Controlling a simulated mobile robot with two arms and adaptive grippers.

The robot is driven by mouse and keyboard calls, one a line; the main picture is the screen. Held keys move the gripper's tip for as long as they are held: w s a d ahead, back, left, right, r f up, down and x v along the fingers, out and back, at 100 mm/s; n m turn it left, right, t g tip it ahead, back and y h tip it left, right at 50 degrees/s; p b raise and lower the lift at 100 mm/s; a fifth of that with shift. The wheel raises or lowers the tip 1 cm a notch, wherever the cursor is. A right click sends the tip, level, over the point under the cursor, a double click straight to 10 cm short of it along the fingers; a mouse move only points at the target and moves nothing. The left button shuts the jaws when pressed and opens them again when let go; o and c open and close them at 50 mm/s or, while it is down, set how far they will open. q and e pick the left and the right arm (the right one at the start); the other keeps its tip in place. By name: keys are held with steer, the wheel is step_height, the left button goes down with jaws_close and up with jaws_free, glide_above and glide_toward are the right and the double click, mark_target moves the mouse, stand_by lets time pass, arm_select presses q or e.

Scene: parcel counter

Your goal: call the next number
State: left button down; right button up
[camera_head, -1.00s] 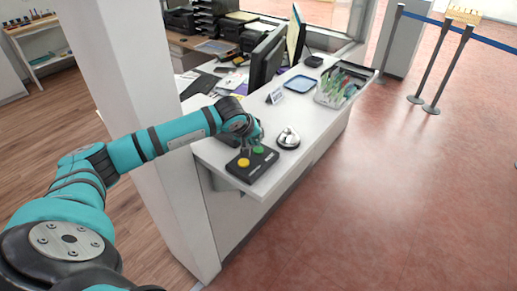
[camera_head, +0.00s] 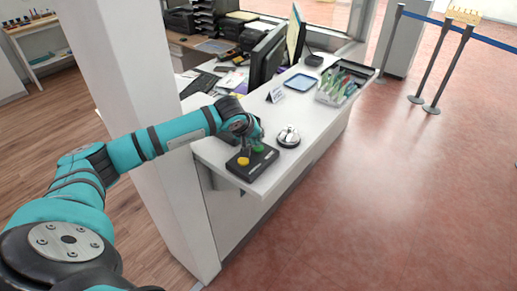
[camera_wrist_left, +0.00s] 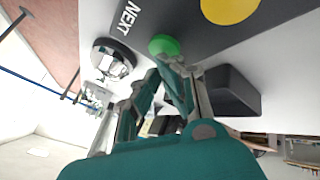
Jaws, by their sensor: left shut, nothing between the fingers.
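A black button box (camera_head: 262,165) lies on the white counter, with a green button (camera_head: 258,150) and a yellow button (camera_head: 243,161). In the left wrist view the box (camera_wrist_left: 190,20) bears the word NEXT beside the green button (camera_wrist_left: 163,44); the yellow button (camera_wrist_left: 230,8) is at the top edge. My left gripper (camera_head: 255,144) is shut and empty, with its fingertips at the green button. In the left wrist view the fingertips (camera_wrist_left: 166,62) overlap the button's near edge; I cannot tell whether they touch it. My right gripper is out of view.
A silver bell (camera_head: 288,137) stands just right of the box. A small sign (camera_head: 275,95), a blue tray (camera_head: 299,83) and a divided holder (camera_head: 341,84) stand farther along the counter. A white pillar (camera_head: 130,90) rises behind my left arm.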

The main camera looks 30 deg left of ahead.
arm_select(q)
steer(key=shift+f, duration=0.25)
stand_by(0.4)
steer(key=shift+r, duration=0.6)
step_height(320, 180, up, 6)
steer(key=p, duration=0.2)
stand_by(0.5)
stand_by(0.7)
